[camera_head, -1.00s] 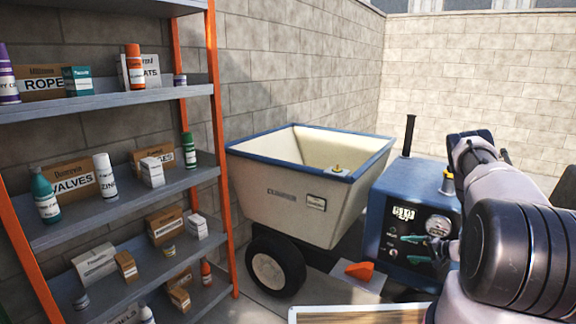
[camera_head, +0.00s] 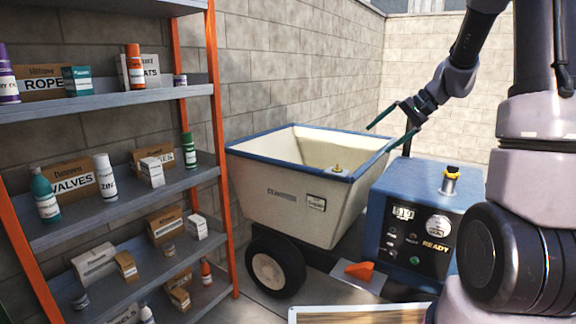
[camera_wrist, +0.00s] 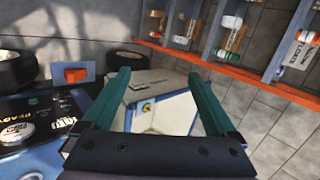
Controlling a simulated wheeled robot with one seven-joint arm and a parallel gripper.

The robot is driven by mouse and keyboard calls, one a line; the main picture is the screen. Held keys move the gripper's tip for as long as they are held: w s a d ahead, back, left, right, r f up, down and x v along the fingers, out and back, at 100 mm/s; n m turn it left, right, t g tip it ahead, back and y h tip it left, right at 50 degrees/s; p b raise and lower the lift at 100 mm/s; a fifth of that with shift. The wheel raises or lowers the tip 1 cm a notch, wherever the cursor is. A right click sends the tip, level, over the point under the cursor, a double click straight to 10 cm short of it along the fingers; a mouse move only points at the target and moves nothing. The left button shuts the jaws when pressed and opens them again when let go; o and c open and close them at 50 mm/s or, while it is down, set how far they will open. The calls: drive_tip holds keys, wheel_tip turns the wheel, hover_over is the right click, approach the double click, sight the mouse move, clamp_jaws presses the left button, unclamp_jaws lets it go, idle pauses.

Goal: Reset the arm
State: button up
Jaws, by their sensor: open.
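My gripper (camera_head: 388,128) is raised above the right rim of the cream cart and the top of the blue machine, its two green fingers spread apart and empty. In the wrist view my gripper (camera_wrist: 168,90) shows both green fingers open, with the cart (camera_wrist: 160,115) seen between and beyond them. My arm comes down to it from the upper right.
A blue-rimmed cart (camera_head: 290,205) on black wheels stands in the middle. An orange wedge (camera_head: 360,271) lies below. A stocked shelf (camera_head: 110,205) stands left.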

drive_tip(key=s+a+r+t+h, duration=0.1)
drive_tip(key=s+r+h, duration=0.1)
drive_tip(key=s, duration=0.6)
drive_tip(key=s+a+r+t+h, duration=0.1)
drive_tip(key=s+r+h, duration=0.1)
drive_tip(key=s+r, duration=0.3)
drive_tip(key=s+r+t+h, duration=0.1)
drive_tip(key=s+r, duration=0.3)
drive_tip(key=s, duration=0.8)
drive_tip(key=shift+a+r+n+t+h, duration=0.3)
drive_tip(key=shift+a+t+h, duration=0.1)
drive_tip(key=shift+h, duration=0.2)
